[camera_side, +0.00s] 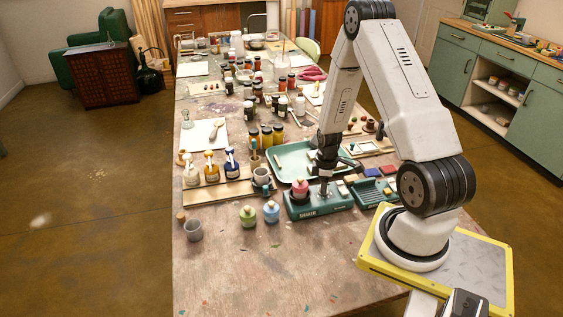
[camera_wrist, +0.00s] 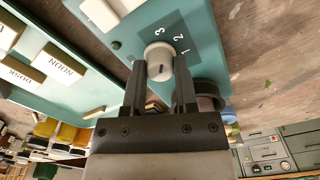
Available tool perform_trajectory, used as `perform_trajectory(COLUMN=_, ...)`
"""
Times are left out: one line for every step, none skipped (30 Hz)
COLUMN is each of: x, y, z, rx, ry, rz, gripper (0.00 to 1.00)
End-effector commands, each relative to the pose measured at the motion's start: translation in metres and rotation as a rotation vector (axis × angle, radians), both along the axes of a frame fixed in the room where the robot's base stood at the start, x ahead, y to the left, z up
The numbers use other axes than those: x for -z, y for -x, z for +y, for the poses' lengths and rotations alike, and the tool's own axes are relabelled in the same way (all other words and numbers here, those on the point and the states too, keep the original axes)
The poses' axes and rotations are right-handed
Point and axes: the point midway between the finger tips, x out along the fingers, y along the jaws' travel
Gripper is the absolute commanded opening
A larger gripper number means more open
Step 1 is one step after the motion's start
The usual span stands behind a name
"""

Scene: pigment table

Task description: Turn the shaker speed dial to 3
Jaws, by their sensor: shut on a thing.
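The shaker (camera_side: 322,206) is a teal box in the side view, with a pink-topped jar (camera_side: 299,191) on its left end. My gripper (camera_side: 324,188) points down onto its top. In the wrist view, the white round speed dial (camera_wrist: 158,52) sits on the teal shaker face (camera_wrist: 205,45), with the numbers 1, 2 and 3 printed beside it. My gripper (camera_wrist: 159,66) is shut on the dial, one dark finger on each side. A dark mark shows on the dial, but I cannot tell which number it indicates. The dial is hidden in the side view.
A white switch (camera_wrist: 101,12) is on the shaker face. A green tray (camera_side: 285,165) lies behind the shaker and a ribbed teal rack (camera_side: 374,196) to its right. Green (camera_side: 248,216) and blue (camera_side: 271,211) jars stand left of it. The table front (camera_side: 270,275) is clear.

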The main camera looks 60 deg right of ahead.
Motion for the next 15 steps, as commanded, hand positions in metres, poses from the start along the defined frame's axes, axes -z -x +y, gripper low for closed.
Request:
perform_trajectory(x=-0.0003, y=0.0004, z=-0.0001, rx=-0.028, ry=-0.001, rz=0.001, gripper=0.0)
perform_trajectory(x=-0.0003, y=0.0004, z=-0.0001, rx=-0.045, ry=-0.001, rz=0.001, gripper=0.0)
perform_trajectory(x=-0.0003, y=0.0004, z=-0.0001, rx=-0.066, ry=-0.001, rz=0.001, gripper=0.0)
perform_trajectory(x=-0.0003, y=0.0004, z=-0.0001, rx=-0.08, ry=-0.001, rz=0.001, gripper=0.0)
perform_trajectory(x=-0.0003, y=0.0004, z=-0.0001, rx=-0.093, ry=-0.001, rz=0.001, gripper=0.0)
perform_trajectory(x=-0.0003, y=0.0004, z=-0.0001, rx=-0.107, ry=-0.001, rz=0.001, gripper=0.0)
perform_trajectory(x=-0.0003, y=0.0004, z=-0.0001, rx=-0.117, ry=-0.001, rz=0.0, gripper=0.0)
perform_trajectory(x=-0.0003, y=0.0004, z=-0.0001, rx=-0.125, ry=-0.001, rz=0.0, gripper=0.0)
perform_trajectory(x=-0.0003, y=0.0004, z=-0.0001, rx=-0.134, ry=-0.001, rz=0.0, gripper=0.0)
perform_trajectory(x=-0.0003, y=0.0005, z=-0.0002, rx=-0.14, ry=-0.001, rz=0.0, gripper=0.0)
perform_trajectory(x=-0.0003, y=0.0005, z=-0.0002, rx=-0.145, ry=-0.001, rz=0.0, gripper=0.0)
perform_trajectory(x=-0.0003, y=0.0005, z=-0.0002, rx=-0.149, ry=-0.001, rz=0.0, gripper=0.0)
perform_trajectory(x=-0.0003, y=0.0005, z=-0.0002, rx=-0.152, ry=-0.001, rz=0.0, gripper=0.0)
perform_trajectory(x=-0.0003, y=0.0005, z=-0.0002, rx=-0.153, ry=-0.001, rz=0.0, gripper=0.0)
perform_trajectory(x=-0.0003, y=0.0005, z=-0.0002, rx=-0.155, ry=-0.001, rz=0.0, gripper=0.0)
